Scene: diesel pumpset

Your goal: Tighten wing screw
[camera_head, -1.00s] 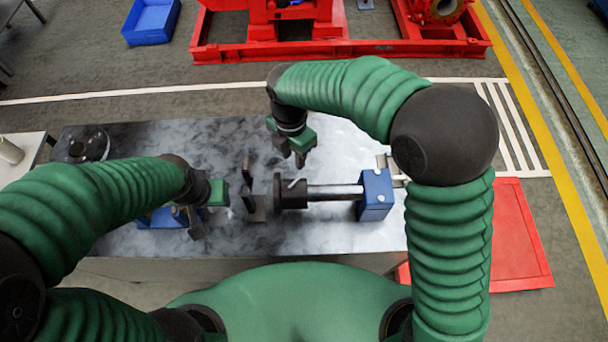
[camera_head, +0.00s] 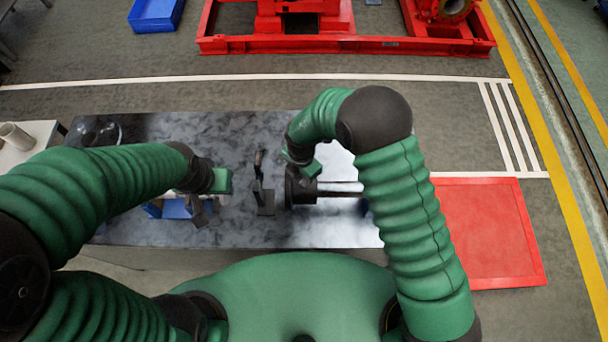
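A black round fitting (camera_head: 296,190) sits on the dark worktable (camera_head: 240,230), with a bright metal shaft (camera_head: 340,187) running right from it. My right gripper (camera_head: 308,171) is at the top of this fitting, near where the shaft begins. No wing screw shows clearly; the gripper covers that area. I cannot tell whether its fingers are open or shut on something. My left gripper (camera_head: 198,211) hangs over the table's left part, beside a blue block (camera_head: 173,209). Its dark fingers are too small and overlapped to judge.
A dark upright bracket (camera_head: 263,190) stands between my grippers. My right forearm hides most of the shaft's right end. A round dark part (camera_head: 108,133) is at the table's back left. A red panel (camera_head: 490,230) lies right of the table; a red frame (camera_head: 345,44) stands behind.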

